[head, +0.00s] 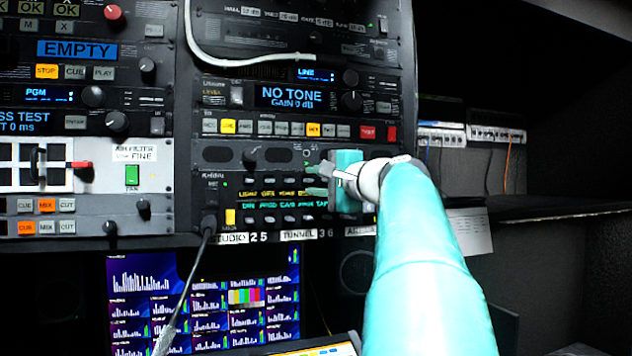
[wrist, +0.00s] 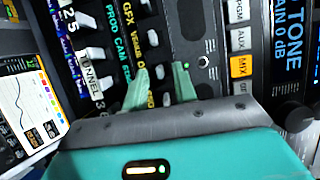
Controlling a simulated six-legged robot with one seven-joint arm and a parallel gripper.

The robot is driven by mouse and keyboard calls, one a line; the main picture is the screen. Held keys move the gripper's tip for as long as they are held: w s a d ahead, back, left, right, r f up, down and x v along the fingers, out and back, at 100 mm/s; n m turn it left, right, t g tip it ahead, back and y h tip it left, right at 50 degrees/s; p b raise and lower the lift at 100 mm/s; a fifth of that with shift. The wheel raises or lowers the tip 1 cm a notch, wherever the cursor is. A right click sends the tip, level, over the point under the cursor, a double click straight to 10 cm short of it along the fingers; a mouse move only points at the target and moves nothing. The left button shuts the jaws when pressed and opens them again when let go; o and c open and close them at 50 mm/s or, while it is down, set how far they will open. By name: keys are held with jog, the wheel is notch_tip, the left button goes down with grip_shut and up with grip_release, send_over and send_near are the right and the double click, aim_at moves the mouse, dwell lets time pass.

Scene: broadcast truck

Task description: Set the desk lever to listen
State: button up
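My gripper (head: 316,181) is at the intercom panel (head: 208,190) with its fingers pointing left, toward the panel face. Several small white levers (wrist: 95,54) line the panel to the left of the fingers, beside lit names such as PROD and CAM. I cannot read a "desk" or "listen" label. My gripper hides part of the panel's right side.
A NO TONE unit (head: 290,95) with a row of buttons is above. A monitor (head: 200,300) with meters stands below. A dark shelf (head: 560,213) is at right. Small lettered labels (head: 298,235) run along the panel's bottom edge.

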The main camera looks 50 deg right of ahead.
grip_shut()
jog(key=shift+w+r+m+g, duration=0.1)
jog(key=shift+r+m+g, duration=0.3)
jog(key=shift+g, duration=0.3)
jog(key=shift+w+d+r+m+g+y, duration=0.1)
jog(key=shift+r+m+g+y, duration=0.2)
jog(key=shift+g, duration=0.4)
jog(key=shift+w+r+g+y, duration=0.1)
jog(key=shift+r+g, duration=0.3)
jog(key=shift+g, duration=0.3)
jog(key=shift+s, duration=0.1)
grip_release()
